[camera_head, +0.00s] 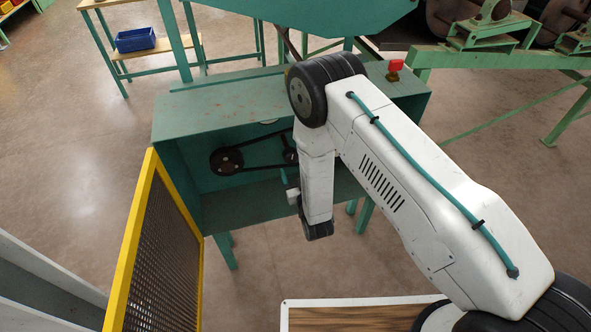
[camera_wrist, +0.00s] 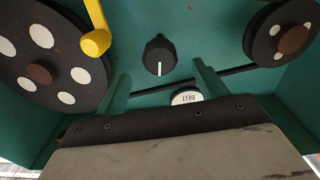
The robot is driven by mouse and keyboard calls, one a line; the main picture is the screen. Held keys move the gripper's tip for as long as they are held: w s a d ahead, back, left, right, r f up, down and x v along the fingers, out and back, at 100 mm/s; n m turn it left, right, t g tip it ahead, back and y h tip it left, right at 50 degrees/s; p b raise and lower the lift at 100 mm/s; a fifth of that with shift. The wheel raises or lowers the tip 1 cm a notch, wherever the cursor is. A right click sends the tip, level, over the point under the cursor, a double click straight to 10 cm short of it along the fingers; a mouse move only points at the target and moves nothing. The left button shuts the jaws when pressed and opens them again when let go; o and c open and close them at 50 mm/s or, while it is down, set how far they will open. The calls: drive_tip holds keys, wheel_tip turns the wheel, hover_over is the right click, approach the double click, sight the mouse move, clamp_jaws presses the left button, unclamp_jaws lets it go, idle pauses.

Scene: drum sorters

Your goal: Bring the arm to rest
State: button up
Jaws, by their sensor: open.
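My white arm reaches from the lower right of the head view into the open green cabinet (camera_head: 232,108), bent with its forearm hanging down. My gripper (camera_wrist: 161,88) shows in the wrist view as two green fingers spread apart, with nothing between them. A black knob (camera_wrist: 160,55) with a white pointer line lies beyond the fingertips, on the cabinet's back panel. The gripper appears apart from it, though the exact gap is hard to tell. In the head view my arm hides most of the gripper and the knob.
A large pulley (camera_wrist: 38,58), a yellow handle (camera_wrist: 96,40), a smaller pulley (camera_wrist: 284,32) and a round label (camera_wrist: 187,97) surround the gripper. A yellow-framed mesh door (camera_head: 160,250) stands open at left. A red button (camera_head: 395,66) sits on top. Open floor lies left.

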drive_tip(key=shift+f, duration=0.1)
drive_tip(key=s+d+f+g+h, duration=0.25)
drive_tip(key=s+f+g, duration=0.35)
drive_tip(key=f+g, duration=0.3)
drive_tip(key=s+d+r+m+g, duration=0.1)
drive_tip(key=s+d+r, duration=0.6)
drive_tip(key=r, duration=1)
drive_tip(key=s+d+r+m+g+h, duration=0.1)
drive_tip(key=s+d+r+g, duration=0.2)
drive_tip(key=s+d+r, duration=0.5)
drive_tip(key=s+d+r+m+g+h, duration=0.1)
drive_tip(key=s+d+r+m+g, duration=0.1)
drive_tip(key=s+d+r, duration=0.6)
drive_tip(key=s+r, duration=0.4)
drive_tip(key=r, duration=0.6)
drive_tip(key=s+r+g, duration=0.1)
drive_tip(key=s+r, duration=0.2)
drive_tip(key=r, duration=0.7)
drive_tip(key=shift+s, duration=0.4)
drive_tip(key=shift+d+h, duration=0.1)
drive_tip(key=shift+h, duration=0.15)
